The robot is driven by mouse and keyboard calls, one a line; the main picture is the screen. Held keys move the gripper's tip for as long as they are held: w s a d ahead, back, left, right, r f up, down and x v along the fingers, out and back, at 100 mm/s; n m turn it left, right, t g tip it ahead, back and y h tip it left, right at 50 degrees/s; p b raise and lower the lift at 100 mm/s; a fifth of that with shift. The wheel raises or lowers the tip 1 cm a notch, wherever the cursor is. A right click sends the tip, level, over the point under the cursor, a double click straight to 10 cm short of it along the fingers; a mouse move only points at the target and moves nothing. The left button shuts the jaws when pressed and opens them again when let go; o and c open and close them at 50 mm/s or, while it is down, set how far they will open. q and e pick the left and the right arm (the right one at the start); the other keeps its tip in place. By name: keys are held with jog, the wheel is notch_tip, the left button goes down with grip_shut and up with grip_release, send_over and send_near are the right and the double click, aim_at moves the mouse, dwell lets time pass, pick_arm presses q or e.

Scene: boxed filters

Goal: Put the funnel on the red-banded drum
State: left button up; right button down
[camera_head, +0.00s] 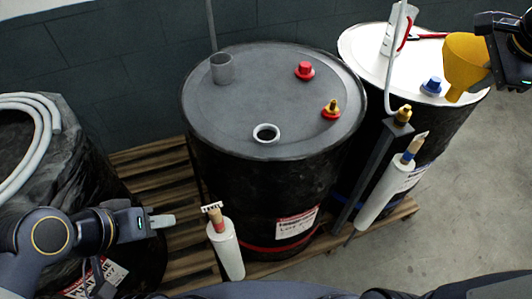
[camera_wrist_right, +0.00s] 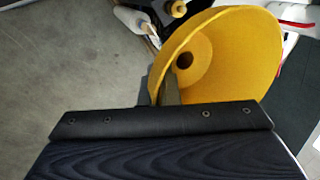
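The red-banded drum (camera_head: 270,185) stands in the middle of the head view, black with a grey lid and a red stripe low on its side. An open hole with a pale ring (camera_head: 266,133) is near the lid's front edge. The yellow funnel (camera_head: 466,62) is held in the air at upper right, over the white-lidded drum's right side. My right gripper (camera_head: 489,62) is shut on its rim; the funnel's wide mouth (camera_wrist_right: 235,60) fills much of the right wrist view. My left gripper (camera_head: 163,220) is low at left, apart from the drum; its finger gap is unclear.
The lid carries a red cap (camera_head: 304,70), a red-and-yellow fitting (camera_head: 331,109) and a grey stub (camera_head: 221,68) with an upright rod. A white-lidded drum (camera_head: 365,45) stands behind right. A wrapped drum with hose (camera_head: 75,165) is at left. The drums stand on a pallet (camera_head: 160,165).

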jog(key=shift+d, duration=0.1)
dwell(0.4)
notch_tip(320, 180, up, 7)
jog(key=p, duration=0.7)
